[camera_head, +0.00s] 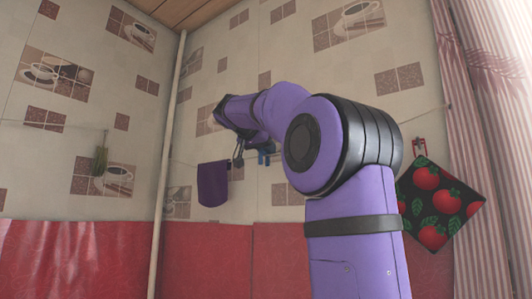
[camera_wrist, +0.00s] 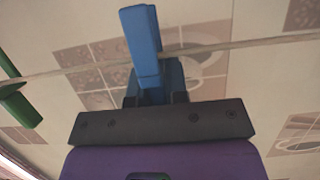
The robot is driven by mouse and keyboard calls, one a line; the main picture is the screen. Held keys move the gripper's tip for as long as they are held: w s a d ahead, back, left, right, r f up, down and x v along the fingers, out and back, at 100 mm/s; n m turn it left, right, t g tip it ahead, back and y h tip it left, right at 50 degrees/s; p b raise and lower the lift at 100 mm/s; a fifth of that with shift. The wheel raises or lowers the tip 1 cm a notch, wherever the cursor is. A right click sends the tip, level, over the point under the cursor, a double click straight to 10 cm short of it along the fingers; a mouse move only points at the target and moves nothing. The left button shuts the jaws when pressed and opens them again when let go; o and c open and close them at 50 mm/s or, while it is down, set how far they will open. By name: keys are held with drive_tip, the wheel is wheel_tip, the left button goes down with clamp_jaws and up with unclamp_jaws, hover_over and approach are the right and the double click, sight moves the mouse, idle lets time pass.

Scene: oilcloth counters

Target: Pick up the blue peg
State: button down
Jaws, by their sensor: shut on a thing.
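The blue peg (camera_wrist: 142,42) stands up the middle of the wrist view, with its lower part between the fingers of my gripper (camera_wrist: 153,92). My gripper is shut on it. The pale line (camera_wrist: 210,48) crosses at the peg; I cannot tell whether the peg still clips it. In the head view my purple arm reaches toward the wall, and my gripper is too small and dark there to make out. A small blue thing (camera_head: 266,153) shows beside the arm; I cannot tell whether it is the same peg.
A green peg (camera_wrist: 18,103) is on the line at the left of the wrist view. In the head view a purple cloth (camera_head: 213,184) hangs below the arm. A tomato-patterned potholder (camera_head: 440,206) hangs at the right by the curtain (camera_head: 490,120). A pale pole (camera_head: 168,190) stands in the corner.

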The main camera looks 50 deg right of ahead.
sight(267, 153)
drive_tip(key=shift+r, duration=0.1)
wheel_tip(267, 153, up, 10)
drive_tip(key=shift+f, duration=0.2)
idle(0.4)
idle(0.9)
idle(0.4)
